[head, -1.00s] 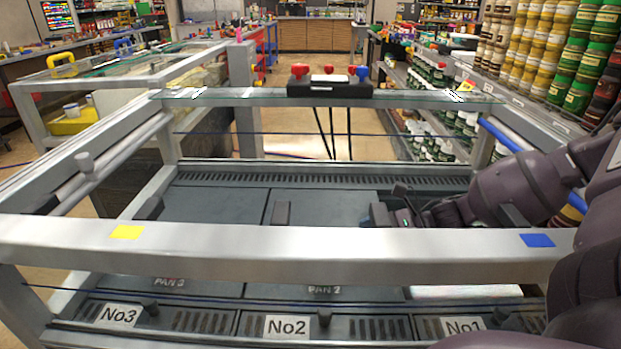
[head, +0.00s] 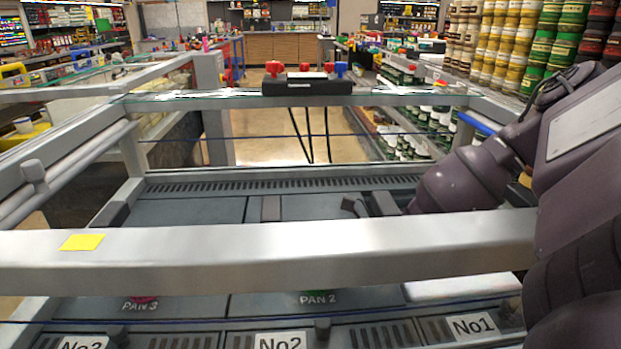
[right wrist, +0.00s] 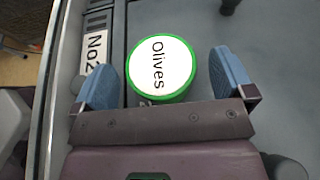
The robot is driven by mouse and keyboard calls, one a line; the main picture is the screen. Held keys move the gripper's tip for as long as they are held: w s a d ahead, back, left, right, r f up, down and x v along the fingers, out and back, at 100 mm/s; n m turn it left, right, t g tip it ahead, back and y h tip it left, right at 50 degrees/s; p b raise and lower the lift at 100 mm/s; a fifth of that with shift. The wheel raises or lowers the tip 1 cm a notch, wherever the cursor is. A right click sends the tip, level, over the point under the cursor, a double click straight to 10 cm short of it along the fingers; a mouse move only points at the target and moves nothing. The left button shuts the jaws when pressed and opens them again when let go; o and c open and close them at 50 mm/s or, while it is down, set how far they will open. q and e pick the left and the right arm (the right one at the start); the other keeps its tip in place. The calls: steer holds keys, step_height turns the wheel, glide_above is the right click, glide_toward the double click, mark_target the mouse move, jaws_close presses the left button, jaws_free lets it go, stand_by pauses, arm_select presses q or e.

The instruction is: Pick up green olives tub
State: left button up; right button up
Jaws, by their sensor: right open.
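The olives tub (right wrist: 160,68) shows from above in the right wrist view, with a round white lid, a green rim and the word "Olives". My right gripper (right wrist: 164,75) is open, with one blue finger on each side of the tub. Gaps show between the tub and both fingers, and I cannot tell its height against them. In the head view my right arm reaches over the frame at the right, and its fingers cannot be made out. A small green patch (head: 318,293) shows under the front rail by "PAN 2"; most of it is hidden. My left gripper is not in view.
The metal front rail (head: 250,258) crosses the head view above the dark pans. A "No2" label (right wrist: 96,50) lies left of the tub in the wrist view. A pink thing (head: 143,299) sits by "PAN 3". The pan floor right of the tub is clear.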

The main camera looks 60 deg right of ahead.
steer(key=shift+b+x, duration=0.3)
steer(key=shift+x, duration=0.6)
steer(key=shift+w+a, duration=0.1)
steer(key=c, duration=1.1)
